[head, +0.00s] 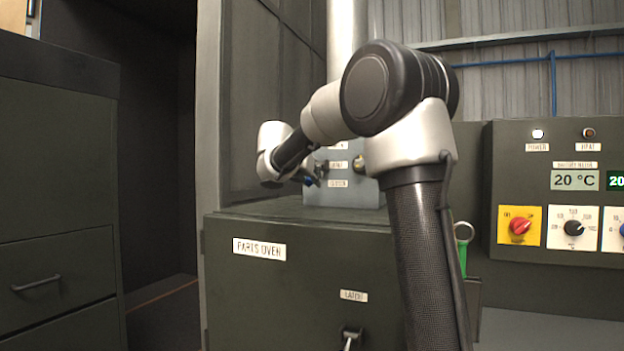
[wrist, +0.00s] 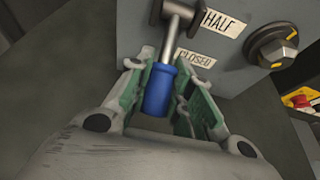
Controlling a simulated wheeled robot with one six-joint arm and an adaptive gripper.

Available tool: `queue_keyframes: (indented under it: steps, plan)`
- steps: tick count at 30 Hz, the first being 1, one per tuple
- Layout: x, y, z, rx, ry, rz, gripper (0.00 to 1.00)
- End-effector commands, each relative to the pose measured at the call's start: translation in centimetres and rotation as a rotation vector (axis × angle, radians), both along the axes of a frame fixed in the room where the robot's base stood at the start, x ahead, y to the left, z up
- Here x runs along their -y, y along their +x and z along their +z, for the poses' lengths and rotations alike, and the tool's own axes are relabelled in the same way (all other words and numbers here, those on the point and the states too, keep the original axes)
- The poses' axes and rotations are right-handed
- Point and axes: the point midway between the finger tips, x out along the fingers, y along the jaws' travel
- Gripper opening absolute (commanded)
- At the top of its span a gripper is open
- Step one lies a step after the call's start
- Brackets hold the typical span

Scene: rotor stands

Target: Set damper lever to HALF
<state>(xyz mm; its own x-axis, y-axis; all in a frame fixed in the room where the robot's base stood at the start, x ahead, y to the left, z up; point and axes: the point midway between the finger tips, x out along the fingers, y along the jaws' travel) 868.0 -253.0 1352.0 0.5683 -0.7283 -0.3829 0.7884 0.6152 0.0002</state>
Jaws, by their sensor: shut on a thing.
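The damper lever has a blue grip (wrist: 158,92) and a metal shaft (wrist: 172,38) running up to a dark pivot on a grey-blue box (head: 345,197). In the wrist view my gripper (wrist: 168,68) has its green-padded fingers on both sides of the blue grip, shut on it. The HALF label (wrist: 222,22) and the CLOSED label (wrist: 196,57) are right of the lever. The shaft slants down past the left end of the CLOSED label. In the head view my wrist partly hides the lever, and a bit of blue grip (head: 308,181) shows.
A dark knob (wrist: 272,47) is right of the labels. A control panel (head: 560,190) with knobs and displays is at right. A drawer cabinet (head: 60,200) stands at left.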

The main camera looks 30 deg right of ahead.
Motion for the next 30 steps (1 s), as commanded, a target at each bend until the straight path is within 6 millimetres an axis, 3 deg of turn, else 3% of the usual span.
queue_keyframes:
  steps: [11,30]
  plan:
    - [-0.2,-0.1,0.5,-0.029,0.042,0.000,0.00]
    - [-0.8,-0.5,3.5,-0.271,0.352,0.001,0.00]
